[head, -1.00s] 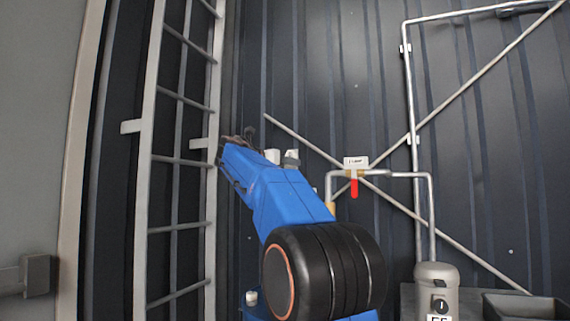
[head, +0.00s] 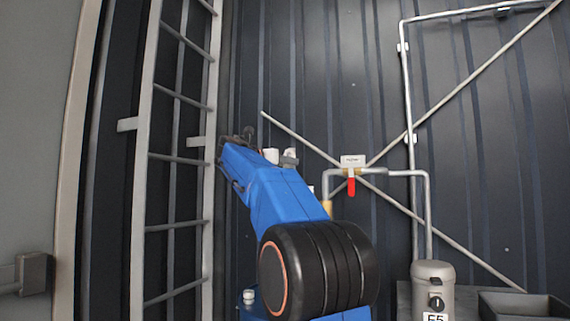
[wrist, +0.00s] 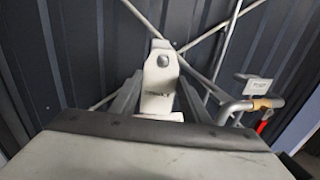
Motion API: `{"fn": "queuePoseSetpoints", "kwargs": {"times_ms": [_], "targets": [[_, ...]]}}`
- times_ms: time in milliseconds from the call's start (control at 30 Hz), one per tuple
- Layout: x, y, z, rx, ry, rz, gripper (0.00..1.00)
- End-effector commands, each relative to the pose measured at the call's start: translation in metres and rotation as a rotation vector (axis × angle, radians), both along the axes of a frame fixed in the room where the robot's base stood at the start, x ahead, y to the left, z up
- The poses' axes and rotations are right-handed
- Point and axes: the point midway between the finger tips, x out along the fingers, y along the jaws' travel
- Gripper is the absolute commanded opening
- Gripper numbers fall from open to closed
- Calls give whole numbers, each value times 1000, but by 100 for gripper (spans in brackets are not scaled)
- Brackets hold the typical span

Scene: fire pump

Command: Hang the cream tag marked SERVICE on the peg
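In the wrist view a cream tag (wrist: 158,102) stands between the two grey fingers of my gripper (wrist: 160,92), with a dark round spot, like a hole, near its top. The fingers appear to press on its sides. No lettering can be read on it. In the head view my gripper (head: 236,139) is a small dark shape at the far end of my blue arm, near the ladder's right rail, and the tag cannot be made out there. I cannot identify the peg in either view.
A pipe carries a valve with a red handle (head: 351,186) and a white label plate (head: 353,161). A pale ladder (head: 143,170) stands left. Diagonal braces cross the dark ribbed wall (head: 320,70). A grey canister (head: 433,285) and dark tray (head: 520,304) sit lower right.

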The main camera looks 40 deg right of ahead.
Motion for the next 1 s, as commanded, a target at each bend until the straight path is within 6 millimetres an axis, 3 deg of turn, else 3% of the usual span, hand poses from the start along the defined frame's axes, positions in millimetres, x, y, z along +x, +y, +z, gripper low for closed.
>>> {"fn": "queuePoseSetpoints", "kwargs": {"times_ms": [33,100,467,633,1000], "targets": [[0,0,0,0,0,0,52],[0,0,0,0,0,0,64],[0,4,0,0,0,1,64],[-3,24,1,-1,0,3,64],[-12,90,1,0,0,3,64]]}}
